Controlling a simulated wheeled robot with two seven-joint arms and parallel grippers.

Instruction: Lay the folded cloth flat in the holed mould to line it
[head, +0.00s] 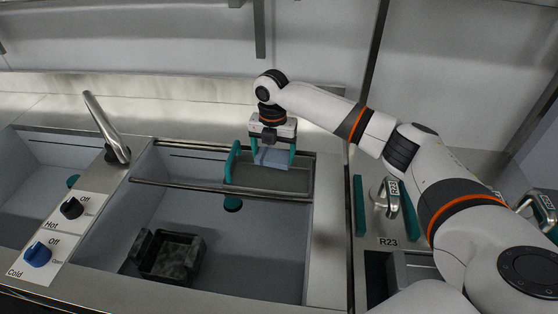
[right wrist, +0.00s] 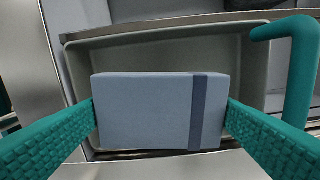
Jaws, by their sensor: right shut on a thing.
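My right gripper (head: 272,156) is shut on the folded cloth (right wrist: 145,112), a flat blue-grey block with one darker stripe. In the right wrist view its teal fingers (right wrist: 160,118) press on the two short ends of the cloth. The cloth also shows in the head view (head: 271,158), over a grey open tray (head: 285,180) with a teal handle at its left. The tray looks empty, and no holes show in it. I cannot tell for sure which thing is the holed mould. My left gripper is not in view.
The tray sits at the back of a sink basin (head: 255,250), behind a metal rail (head: 200,186). A black open box (head: 170,256) stands on the basin floor. A tap (head: 105,130) and knobs are at the left. Teal-handled fittings (head: 359,205) are at the right.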

